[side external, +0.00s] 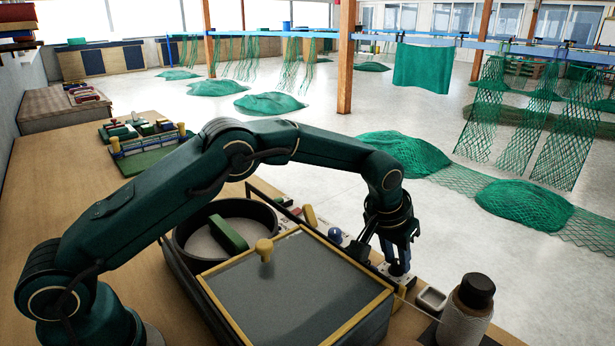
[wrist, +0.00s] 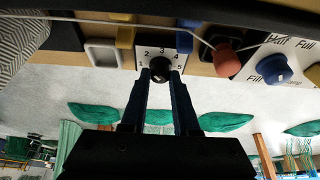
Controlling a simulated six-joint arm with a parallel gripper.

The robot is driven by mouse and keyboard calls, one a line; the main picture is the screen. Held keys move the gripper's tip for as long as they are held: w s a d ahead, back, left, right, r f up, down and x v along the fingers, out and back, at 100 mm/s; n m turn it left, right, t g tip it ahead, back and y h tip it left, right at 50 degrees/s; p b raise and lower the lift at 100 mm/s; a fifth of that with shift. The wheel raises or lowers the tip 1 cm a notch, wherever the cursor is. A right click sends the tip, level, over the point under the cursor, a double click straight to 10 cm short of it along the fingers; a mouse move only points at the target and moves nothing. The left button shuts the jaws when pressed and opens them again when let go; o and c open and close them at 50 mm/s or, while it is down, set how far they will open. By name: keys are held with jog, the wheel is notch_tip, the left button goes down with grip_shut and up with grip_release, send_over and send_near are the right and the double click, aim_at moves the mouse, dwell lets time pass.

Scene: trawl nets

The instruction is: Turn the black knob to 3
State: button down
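The black knob (wrist: 160,70) sits on a white dial plate (wrist: 163,42) marked 1 to 5 in the wrist view. The 3 is at the middle of the scale, above the knob in the picture. My gripper (wrist: 160,76) is at the knob, with one finger on each side of it. I cannot tell whether the fingers touch it. The knob's pointer is too small and dark to read. In the side external view my gripper (side external: 396,266) points down at the panel edge and hides most of the knob.
A blue knob (wrist: 272,68) and a red knob (wrist: 227,61) stand to the right in the wrist view. A thin line runs across the panel. A yellow-framed grey board (side external: 295,285), a white dish (side external: 432,299) and a twine spool (side external: 466,315) are close to my gripper.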

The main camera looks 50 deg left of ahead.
jog(key=shift+m, duration=0.3)
jog(key=m, duration=0.1)
jog(key=m+h, duration=0.1)
jog(key=m, duration=0.1)
jog(key=shift+a+m+g+h, duration=0.2)
jog(key=shift+m+g+h, duration=0.1)
jog(key=shift+w+a+m+g+h, duration=0.15)
jog(key=shift+m+h, duration=0.25)
jog(key=shift+m, duration=0.75)
jog(key=shift+s+d+m+g+h, duration=0.15)
jog(key=shift+m+h, duration=0.25)
jog(key=shift+m, duration=0.75)
jog(key=shift+w+a, duration=0.1)
jog(key=c, duration=0.7)
grip_release()
jog(key=shift+o, duration=0.2)
jog(key=shift+v, duration=2.6)
jog(key=shift+w, duration=0.1)
